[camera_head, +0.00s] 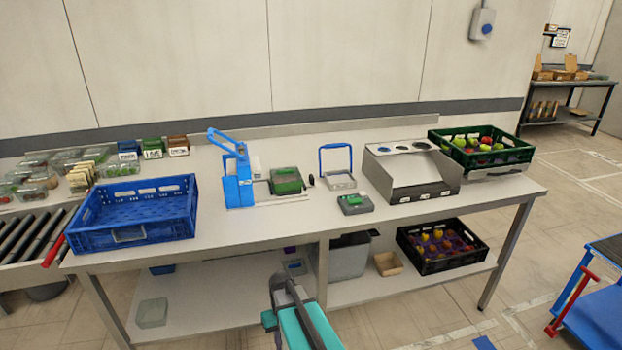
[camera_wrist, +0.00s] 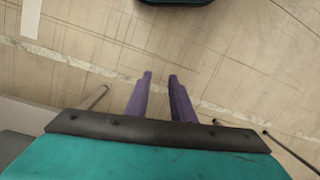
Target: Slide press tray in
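The blue press (camera_head: 238,182) stands on the bench with its lever arm raised to the upper left. Its tray (camera_head: 282,201) is drawn out to the right on rails and carries a clear punnet with a green top (camera_head: 286,181). A dark round knob (camera_head: 310,180) shows at the tray's right end. My gripper is low in front of the bench, well apart from the press; its fingers are not clear in the head view. In the wrist view, my gripper (camera_wrist: 160,76) has two purple fingers apart with nothing between them, above the floor.
A blue crate (camera_head: 135,235) stands left of the press. A scale with a blue frame (camera_head: 338,180), a small grey-green box (camera_head: 355,204) and a grey sloped unit (camera_head: 410,185) stand to the right. A green fruit crate (camera_head: 520,157) is farther right. The bench front before the press is clear.

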